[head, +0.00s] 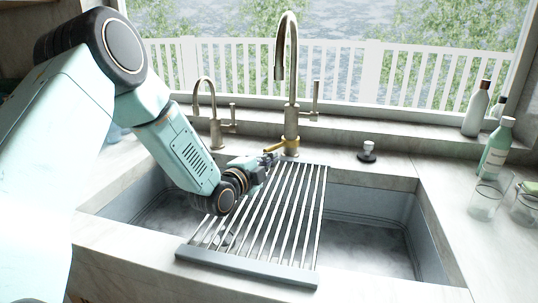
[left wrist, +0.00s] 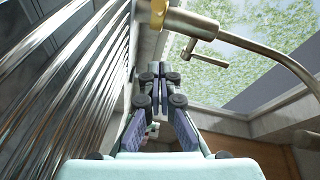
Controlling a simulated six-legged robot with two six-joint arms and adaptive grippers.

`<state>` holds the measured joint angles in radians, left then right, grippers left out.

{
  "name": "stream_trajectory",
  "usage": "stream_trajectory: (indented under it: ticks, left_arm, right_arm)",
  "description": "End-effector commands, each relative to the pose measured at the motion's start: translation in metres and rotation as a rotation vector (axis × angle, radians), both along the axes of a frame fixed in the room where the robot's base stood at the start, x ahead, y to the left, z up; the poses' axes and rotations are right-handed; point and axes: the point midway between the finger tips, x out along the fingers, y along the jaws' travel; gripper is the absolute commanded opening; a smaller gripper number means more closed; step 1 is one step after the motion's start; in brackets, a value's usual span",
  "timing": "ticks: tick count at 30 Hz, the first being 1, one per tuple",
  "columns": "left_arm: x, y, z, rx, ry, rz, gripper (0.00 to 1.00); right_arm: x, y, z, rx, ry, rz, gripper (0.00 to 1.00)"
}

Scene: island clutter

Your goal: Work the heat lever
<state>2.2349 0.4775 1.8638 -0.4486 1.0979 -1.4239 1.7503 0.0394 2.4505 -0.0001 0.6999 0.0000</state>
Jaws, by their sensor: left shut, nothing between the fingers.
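A brass-coloured lever (head: 281,146) sits low on the base of the tall faucet (head: 291,85) behind the sink and points left. My left gripper (head: 272,157) reaches over the rack from the left, with its fingertips close to the lever's left end. I cannot tell whether they touch it. In the left wrist view, my left gripper (left wrist: 158,70) is shut and empty, and brass-coloured metal (left wrist: 158,12) shows at the top edge near the faucet. The tall faucet also has a side handle (head: 314,100) on its right. My right gripper is out of view.
A metal roll-up rack (head: 245,264) lies across the sink (head: 432,245), below my left wrist. A smaller faucet (head: 213,115) stands to the left, and a soap pump (head: 367,152) to the right. Bottles (head: 497,148) and glasses (head: 485,200) stand on the right counter.

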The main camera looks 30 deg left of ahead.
Motion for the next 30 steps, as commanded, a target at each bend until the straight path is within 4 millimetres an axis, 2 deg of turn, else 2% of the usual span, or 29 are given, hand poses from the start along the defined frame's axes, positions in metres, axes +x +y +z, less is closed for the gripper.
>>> stream_trajectory:
  ticks: [3, 10, 12, 18, 30]
  left_arm:
    - [0.021, -0.002, -0.003, 0.006, -0.001, -0.003, 0.0]
    - [0.057, -0.004, -0.005, 0.002, -0.001, -0.001, 0.0]
    - [0.06, 0.01, -0.008, -0.004, 0.0, 0.006, 0.0]
    - [0.066, 0.03, -0.014, -0.002, -0.001, 0.005, 0.0]
    - [0.067, 0.035, -0.015, -0.002, 0.0, 0.003, 0.0]
  right_arm:
    - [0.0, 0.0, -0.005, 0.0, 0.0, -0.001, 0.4]
    - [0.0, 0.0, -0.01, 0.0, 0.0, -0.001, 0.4]
    - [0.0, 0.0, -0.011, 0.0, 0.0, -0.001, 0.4]
    - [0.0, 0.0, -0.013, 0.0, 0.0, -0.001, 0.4]
    - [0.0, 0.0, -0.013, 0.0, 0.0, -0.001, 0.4]
